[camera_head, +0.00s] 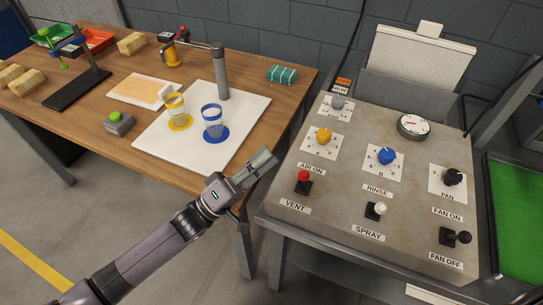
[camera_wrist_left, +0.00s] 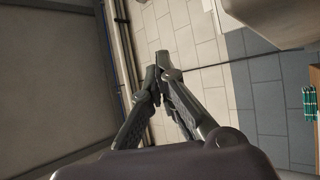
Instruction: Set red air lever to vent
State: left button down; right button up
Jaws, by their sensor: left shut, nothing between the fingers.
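The red air lever (camera_head: 304,177) stands on a small black base on the grey control panel (camera_head: 345,205), near its left edge. The label AIR ON is above it and the label VENT (camera_head: 294,205) below it. Its red knob shows on the AIR ON side of its base; I cannot tell how far it tilts. My left gripper (camera_head: 264,161) is shut and empty, left of the lever and apart from it, by the wooden table's right corner. Its fingers meet in the left wrist view (camera_wrist_left: 159,68), where the lever does not show. My right gripper is not in view.
The panel also carries a white spray lever (camera_head: 379,208), a black fan lever (camera_head: 463,237), a yellow knob (camera_head: 323,136), a blue knob (camera_head: 386,156) and a gauge (camera_head: 413,125). The wooden table (camera_head: 290,100) holds cups on a white board (camera_head: 248,108). A gap separates table and panel.

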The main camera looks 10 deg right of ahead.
pick_arm(q)
jog(key=f+b+v, duration=0.1)
jog(key=v, duration=0.6)
jog(key=shift+d+b, duration=0.35)
jog(key=shift+b, duration=0.05)
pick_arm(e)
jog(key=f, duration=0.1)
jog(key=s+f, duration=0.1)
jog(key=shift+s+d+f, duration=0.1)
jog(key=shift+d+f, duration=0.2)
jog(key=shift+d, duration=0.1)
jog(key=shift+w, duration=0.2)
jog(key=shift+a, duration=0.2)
